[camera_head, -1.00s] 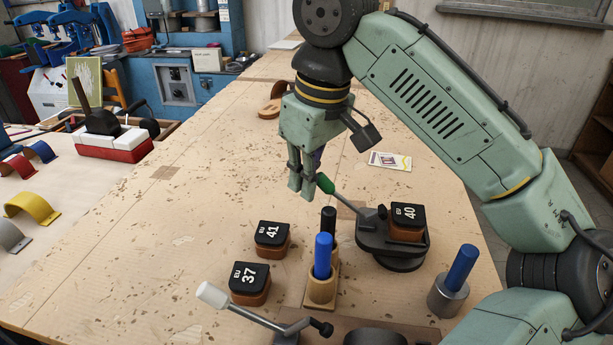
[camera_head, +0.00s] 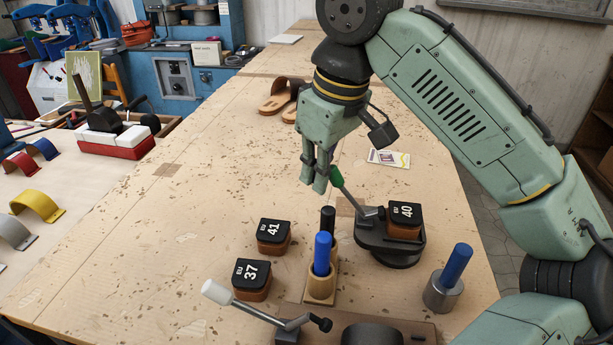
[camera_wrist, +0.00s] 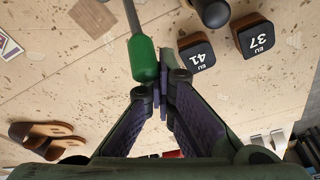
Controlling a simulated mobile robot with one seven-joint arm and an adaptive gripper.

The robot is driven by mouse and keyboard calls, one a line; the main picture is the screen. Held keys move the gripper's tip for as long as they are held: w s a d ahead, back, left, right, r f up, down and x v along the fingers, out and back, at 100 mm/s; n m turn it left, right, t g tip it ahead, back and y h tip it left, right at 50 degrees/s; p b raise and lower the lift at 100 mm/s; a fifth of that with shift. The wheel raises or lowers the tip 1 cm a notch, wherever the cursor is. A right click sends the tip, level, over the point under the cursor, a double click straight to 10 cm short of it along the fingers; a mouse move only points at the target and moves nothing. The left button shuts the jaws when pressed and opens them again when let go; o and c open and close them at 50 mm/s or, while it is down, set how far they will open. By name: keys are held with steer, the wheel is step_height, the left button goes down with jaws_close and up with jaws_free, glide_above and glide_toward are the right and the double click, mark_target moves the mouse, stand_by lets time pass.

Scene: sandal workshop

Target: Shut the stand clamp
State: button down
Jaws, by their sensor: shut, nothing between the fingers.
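The stand clamp is a dark round stand (camera_head: 385,248) with a lever ending in a green handle (camera_head: 337,177). The lever rises at a slant to the upper left from the stand. A black-topped block marked EU 40 (camera_head: 404,220) sits on the stand. My gripper (camera_head: 315,183) is shut and empty, just left of the green handle and above the table. In the wrist view the green handle (camera_wrist: 144,60) lies alongside my shut fingertips (camera_wrist: 160,85) and appears to touch them, not between them.
Blocks marked EU 41 (camera_head: 273,236) and EU 37 (camera_head: 251,278) stand left of a wooden holder (camera_head: 320,290) with blue and black-handled tools. A white-handled lever (camera_head: 217,292) is at the front. A blue-handled tool (camera_head: 457,265) stands right. Sandals (camera_head: 285,92) lie behind.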

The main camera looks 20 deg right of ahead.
mark_target(343, 180)
steer(key=shift+s+d+f+g, duration=0.4)
steer(key=shift+s+d+f, duration=0.25)
steer(key=shift+s+f, duration=0.2)
steer(key=shift+s+d+r, duration=0.2)
steer(key=shift+s+d, duration=0.1)
steer(key=shift+d, duration=0.6)
steer(key=shift+d+r, duration=0.1)
steer(key=shift+r, duration=0.15)
steer(key=shift+w+a+r+p, duration=0.15)
steer(key=shift+a+r, duration=0.1)
steer(key=shift+r, duration=1)
steer(key=shift+w+a+r+p, duration=0.2)
steer(key=shift+a+r, duration=0.1)
steer(key=shift+r, duration=1)
steer(key=shift+w+a+r+p, duration=0.15)
steer(key=shift+a+r, duration=0.1)
steer(key=shift+r, duration=1)
